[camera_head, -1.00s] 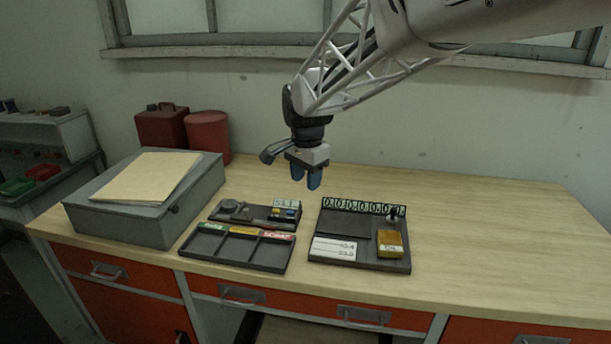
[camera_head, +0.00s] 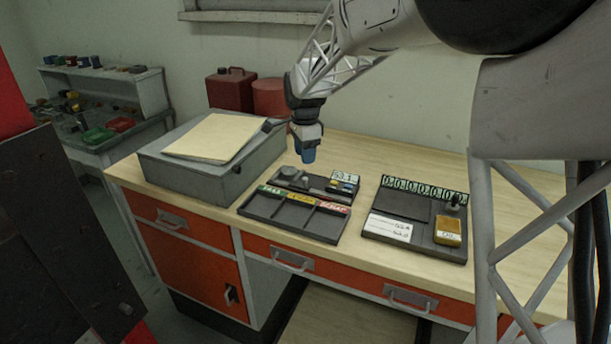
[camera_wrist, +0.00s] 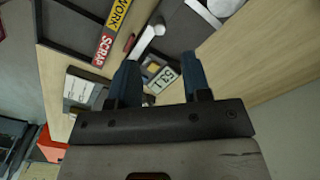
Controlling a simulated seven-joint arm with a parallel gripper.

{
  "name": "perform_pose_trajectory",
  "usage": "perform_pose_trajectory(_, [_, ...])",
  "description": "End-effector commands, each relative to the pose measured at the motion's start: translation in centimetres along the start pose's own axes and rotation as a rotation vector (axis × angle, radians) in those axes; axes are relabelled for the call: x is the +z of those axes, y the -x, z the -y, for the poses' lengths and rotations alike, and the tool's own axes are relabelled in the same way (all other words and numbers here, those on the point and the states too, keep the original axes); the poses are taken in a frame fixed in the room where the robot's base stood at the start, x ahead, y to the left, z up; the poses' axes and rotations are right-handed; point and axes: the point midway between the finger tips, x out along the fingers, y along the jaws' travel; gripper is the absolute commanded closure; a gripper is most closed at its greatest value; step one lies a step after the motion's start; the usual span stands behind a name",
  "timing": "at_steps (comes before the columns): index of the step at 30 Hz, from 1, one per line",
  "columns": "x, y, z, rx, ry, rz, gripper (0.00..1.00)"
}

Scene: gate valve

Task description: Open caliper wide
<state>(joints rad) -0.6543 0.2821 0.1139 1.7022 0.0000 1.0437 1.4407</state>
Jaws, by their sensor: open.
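The caliper, a grey bar-like tool (camera_head: 317,189), appears to lie on a dark base with a round grey disc and a small numeric display (camera_head: 345,177). In the wrist view a grey bar (camera_wrist: 146,40) and the display (camera_wrist: 161,80) show beyond my fingers; the display seems to read 53.1. My gripper (camera_head: 308,156) has blue fingers and hangs above the back of this base, apart from it. In the wrist view my gripper (camera_wrist: 160,82) has its two fingers spread with nothing between them. The caliper's jaw spacing is too small to tell.
A three-part tray (camera_head: 245,206) with green, yellow and red labels lies in front of the base. A dark board (camera_head: 420,258) with number tiles and a yellow block (camera_head: 448,230) lies right. A grey box (camera_head: 150,168) stands left. The bench's back right is clear.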

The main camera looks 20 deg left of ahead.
Motion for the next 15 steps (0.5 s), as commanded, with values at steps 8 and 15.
perform_pose_trajectory(8, [0.0,-0.3,0.0,0.000,0.001,0.000,0.56])
perform_pose_trajectory(15, [0.0,-2.0,-0.1,0.002,0.001,0.000,0.56])
